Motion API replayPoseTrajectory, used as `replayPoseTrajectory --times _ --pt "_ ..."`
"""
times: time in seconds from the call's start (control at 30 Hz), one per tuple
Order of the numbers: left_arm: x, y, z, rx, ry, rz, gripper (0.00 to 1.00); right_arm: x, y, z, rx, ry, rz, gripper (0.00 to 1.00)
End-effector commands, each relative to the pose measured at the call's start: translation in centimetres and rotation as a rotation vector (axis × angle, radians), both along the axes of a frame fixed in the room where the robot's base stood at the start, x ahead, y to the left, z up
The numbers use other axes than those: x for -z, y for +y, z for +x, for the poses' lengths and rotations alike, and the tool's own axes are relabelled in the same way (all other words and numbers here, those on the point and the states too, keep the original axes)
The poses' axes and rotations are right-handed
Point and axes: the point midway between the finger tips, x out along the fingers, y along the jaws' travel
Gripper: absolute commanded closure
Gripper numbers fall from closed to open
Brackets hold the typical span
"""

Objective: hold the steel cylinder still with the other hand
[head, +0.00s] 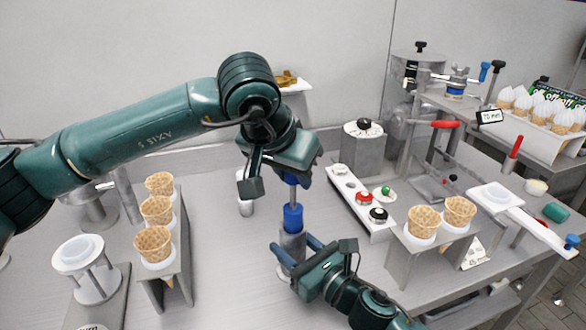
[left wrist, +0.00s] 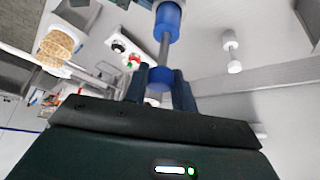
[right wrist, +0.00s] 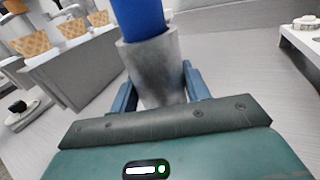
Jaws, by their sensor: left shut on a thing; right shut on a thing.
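The steel cylinder (head: 291,246) stands upright near the middle of the table. My right gripper (head: 297,257) is shut on it, one blue finger on each side, as the right wrist view (right wrist: 158,80) also shows. A blue plunger (head: 293,217) stands in the cylinder's top mouth, its upper part showing above the rim. In the left wrist view, a thin steel rod (left wrist: 164,50) joins the plunger (left wrist: 168,18) to a blue knob (left wrist: 160,77). My left gripper (head: 290,176) is above the cylinder, shut on this knob. The cylinder's lower part is partly hidden by the right gripper.
A cone stand (head: 178,275) with several waffle cones is at left, beside a white round stand (head: 80,255). A button panel (head: 362,203) and another cone holder (head: 415,260) are at right.

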Motion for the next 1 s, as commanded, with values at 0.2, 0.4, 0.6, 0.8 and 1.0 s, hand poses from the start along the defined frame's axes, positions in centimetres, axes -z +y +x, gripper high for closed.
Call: replayPoseTrajectory --times 0.2,0.4,0.6,0.8,1.0 --pt "0.5 0.0 0.0 0.0 -0.001 -0.002 1.0 0.0 0.0 0.0 0.0 0.0 0.0 0.96" --pt "0.9 0.0 0.0 0.0 -0.002 -0.001 1.0 0.0 0.0 0.0 0.0 0.0 0.0 0.96" --pt "1.3 0.0 0.0 0.0 -0.001 -0.001 1.0 0.0 0.0 0.0 0.0 0.0 0.0 0.96" --pt "1.8 0.0 0.0 0.0 -0.001 -0.001 1.0 0.0 0.0 0.0 0.0 0.001 -0.001 0.96" --pt "2.2 0.0 0.0 0.0 0.0 -0.001 1.0 0.0 0.0 0.0 0.0 0.001 -0.001 0.96"
